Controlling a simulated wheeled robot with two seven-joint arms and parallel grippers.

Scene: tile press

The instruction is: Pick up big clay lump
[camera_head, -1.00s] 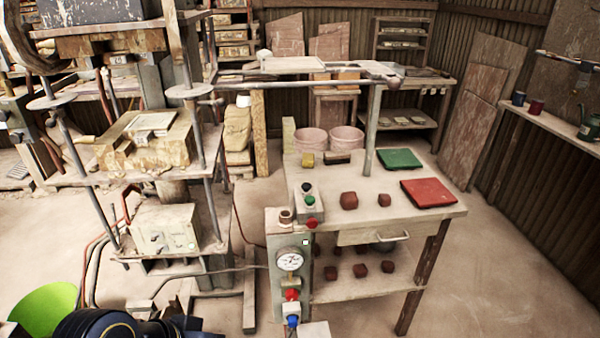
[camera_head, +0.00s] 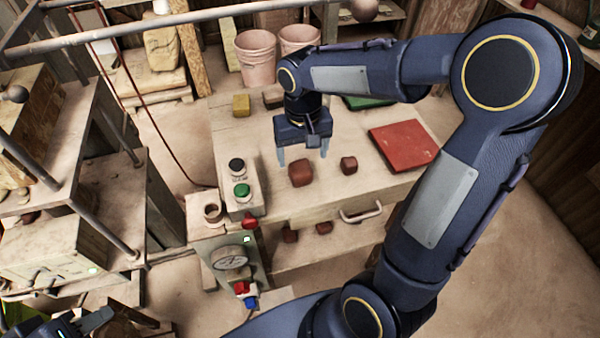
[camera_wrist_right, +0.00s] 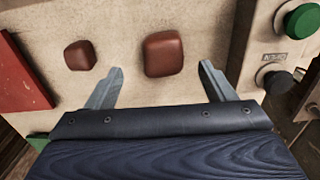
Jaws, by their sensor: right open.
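The big clay lump (camera_head: 301,173) is a reddish-brown rounded block on the wooden table (camera_head: 375,192). In the right wrist view the big lump (camera_wrist_right: 163,54) shows ahead of the gripper, between the lines of the two fingers. My right gripper (camera_head: 303,156) is open and empty, its fingers pointing down above and slightly behind the lump, apart from it. A smaller clay lump (camera_head: 348,165) sits to the right of the big one; it shows left in the wrist view (camera_wrist_right: 80,55). Part of my left gripper (camera_head: 88,326) shows at the bottom left; its fingers are unclear.
A red board (camera_head: 404,145) lies right of the lumps; a green board (camera_head: 368,102) is partly behind my right arm. A button box (camera_head: 240,188) stands at the table's left edge. Pink buckets (camera_head: 256,56) stand behind. More lumps (camera_head: 290,234) lie on the lower shelf.

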